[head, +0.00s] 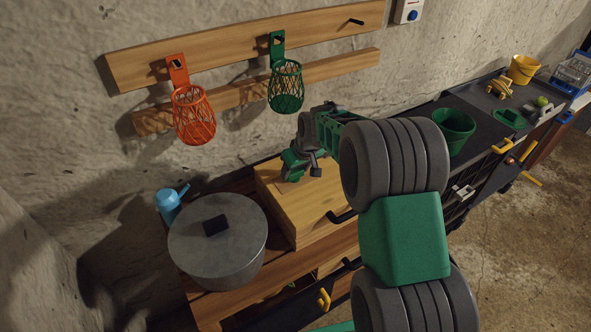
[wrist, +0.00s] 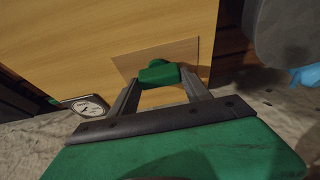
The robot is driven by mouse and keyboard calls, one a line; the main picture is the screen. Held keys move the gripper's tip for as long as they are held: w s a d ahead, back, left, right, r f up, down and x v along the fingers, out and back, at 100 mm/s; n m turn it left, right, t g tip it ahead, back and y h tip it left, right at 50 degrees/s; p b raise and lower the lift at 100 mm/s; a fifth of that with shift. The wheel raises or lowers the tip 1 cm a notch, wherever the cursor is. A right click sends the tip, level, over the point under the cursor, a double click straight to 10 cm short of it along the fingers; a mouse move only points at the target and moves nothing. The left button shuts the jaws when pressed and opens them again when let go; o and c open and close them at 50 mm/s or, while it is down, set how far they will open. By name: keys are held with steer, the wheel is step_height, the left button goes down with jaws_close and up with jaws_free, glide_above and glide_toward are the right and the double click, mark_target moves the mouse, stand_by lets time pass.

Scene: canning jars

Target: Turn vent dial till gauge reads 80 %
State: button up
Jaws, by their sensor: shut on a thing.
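The vent dial shows as a green knob (wrist: 158,72) over a square plate on the wooden box in the wrist view. My gripper (wrist: 160,84) is shut on the knob, one dark finger on each side. The gauge (wrist: 90,106) has a round white face in a dark housing, left of the gripper. Its needle and marks are too small to read. In the head view my gripper (head: 312,170) is at the top of the wooden box (head: 282,205), and my arm hides part of the box. I cannot make out the gauge there.
A large grey lidded pot (head: 216,255) stands left of the box, with a blue watering can (head: 170,202) behind it. Red (head: 193,118) and green (head: 286,90) baskets hang on the wall rail. A dark green bucket (head: 455,128) stands on the bench at right.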

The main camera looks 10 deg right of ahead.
steer(key=c, duration=0.4)
steer(key=shift+o, duration=0.2)
steer(key=shift+f+n+b, duration=0.1)
steer(key=shift+n+b, duration=0.2)
steer(key=shift+d+n+y+b, duration=0.1)
steer(key=shift+n+y+b, duration=0.2)
steer(key=shift+n+b, duration=0.25)
steer(key=shift+w+n+g+y+b, duration=0.1)
steer(key=shift+n+g+y+b, duration=0.4)
steer(key=shift+n, duration=0.75)
steer(key=shift+d+n+g+y+b, duration=0.1)
steer(key=shift+n+g+y+b, duration=0.4)
steer(key=shift+n, duration=1.8)
steer(key=o, duration=1.4)
steer(key=shift+c, duration=0.2)
